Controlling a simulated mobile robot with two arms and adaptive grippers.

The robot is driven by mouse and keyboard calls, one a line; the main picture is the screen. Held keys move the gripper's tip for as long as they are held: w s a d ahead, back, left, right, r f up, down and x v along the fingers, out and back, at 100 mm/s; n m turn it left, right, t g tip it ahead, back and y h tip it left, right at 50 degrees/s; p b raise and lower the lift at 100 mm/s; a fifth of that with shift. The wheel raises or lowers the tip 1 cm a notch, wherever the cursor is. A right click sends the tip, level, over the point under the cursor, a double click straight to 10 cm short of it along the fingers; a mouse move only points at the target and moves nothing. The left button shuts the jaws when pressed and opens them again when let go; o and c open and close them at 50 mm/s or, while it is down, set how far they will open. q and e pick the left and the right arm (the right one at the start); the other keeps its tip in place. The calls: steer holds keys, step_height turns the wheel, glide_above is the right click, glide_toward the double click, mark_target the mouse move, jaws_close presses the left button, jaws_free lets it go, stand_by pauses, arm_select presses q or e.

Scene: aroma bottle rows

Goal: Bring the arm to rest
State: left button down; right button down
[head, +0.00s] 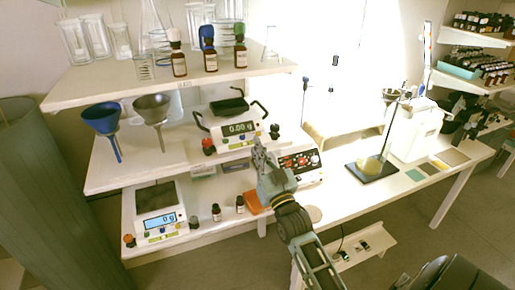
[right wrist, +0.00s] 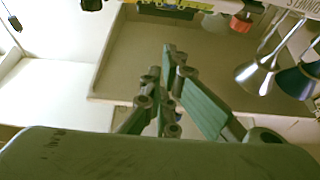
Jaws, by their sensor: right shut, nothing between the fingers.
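My right gripper (head: 258,146) reaches up from the bottom middle of the head view. Its fingers are closed together with nothing between them, in front of the shelf unit and just right of the balance with the 0.00 g display (head: 238,128). In the right wrist view the gripper (right wrist: 168,52) also shows shut and empty, before a pale shelf surface (right wrist: 130,65). My left gripper is not in view.
Three aroma bottles (head: 211,62) stand on the top shelf beside glassware. A blue funnel (head: 103,118) and a grey funnel (head: 152,108) sit on the middle shelf. A second balance (head: 158,222) and small bottles (head: 216,212) are below. A hotplate (head: 298,162) is close right of the gripper.

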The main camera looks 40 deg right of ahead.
stand_by(0.7)
